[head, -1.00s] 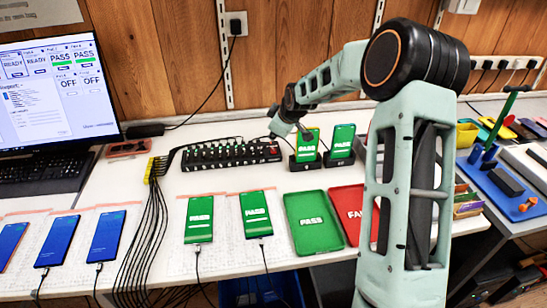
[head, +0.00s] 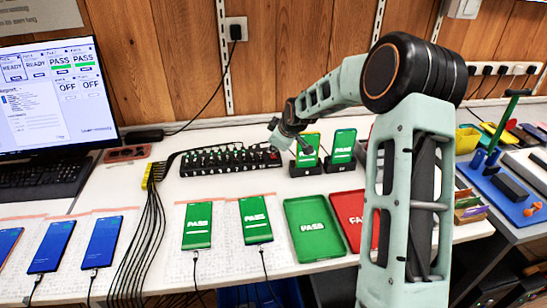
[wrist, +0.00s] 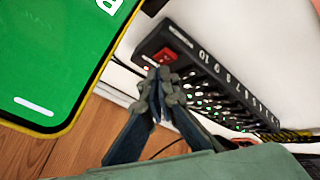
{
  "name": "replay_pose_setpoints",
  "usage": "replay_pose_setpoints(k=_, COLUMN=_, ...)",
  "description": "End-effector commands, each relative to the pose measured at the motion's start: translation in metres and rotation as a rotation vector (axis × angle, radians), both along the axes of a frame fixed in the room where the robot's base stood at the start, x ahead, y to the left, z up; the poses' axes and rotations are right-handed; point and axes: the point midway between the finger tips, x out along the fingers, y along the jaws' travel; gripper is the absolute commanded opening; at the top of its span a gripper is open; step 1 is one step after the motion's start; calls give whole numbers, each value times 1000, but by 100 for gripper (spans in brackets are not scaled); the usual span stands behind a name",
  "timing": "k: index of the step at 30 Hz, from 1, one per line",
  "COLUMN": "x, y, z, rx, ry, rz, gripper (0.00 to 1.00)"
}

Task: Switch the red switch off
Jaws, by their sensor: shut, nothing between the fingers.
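The red switch (wrist: 167,55) sits at the near end of a black powered hub (wrist: 215,85) in the wrist view. In the head view the hub (head: 222,170) lies on the white table, with the red switch (head: 274,155) at its right end. My gripper (wrist: 160,80) is shut and empty, with its fingertips close beside the red switch. I cannot tell if they touch it. In the head view my gripper (head: 283,138) is above the hub's right end. The switch's rocker position is too small to tell.
Two phones showing PASS (head: 307,150) (head: 343,146) stand in docks just right of the hub; a large green one (wrist: 50,50) fills the wrist view's upper left. A green PASS tray (head: 313,254) and a red FAIL tray (head: 347,205) lie in front. Black cables (head: 150,225) run left.

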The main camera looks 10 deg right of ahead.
Motion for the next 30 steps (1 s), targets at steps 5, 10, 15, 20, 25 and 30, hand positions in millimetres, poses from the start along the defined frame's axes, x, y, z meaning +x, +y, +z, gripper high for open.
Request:
replay_pose_setpoints(k=5, x=0, y=0, z=0, rx=0, ry=0, rz=0, gripper=0)
replay_pose_setpoints(k=10, x=0, y=0, z=0, rx=0, ry=0, rz=0, gripper=0)
replay_pose_setpoints(k=15, x=0, y=0, z=0, rx=0, ry=0, rz=0, gripper=0)
replay_pose_setpoints(k=20, x=0, y=0, z=-1, rx=0, ry=0, rz=0, gripper=0)
replay_pose_setpoints(k=25, x=-1, y=0, z=-7, rx=0, ry=1, rz=0, gripper=0)
replay_pose_setpoints(k=30, x=-1, y=0, z=-9, rx=0, ry=0, rz=0, gripper=0)
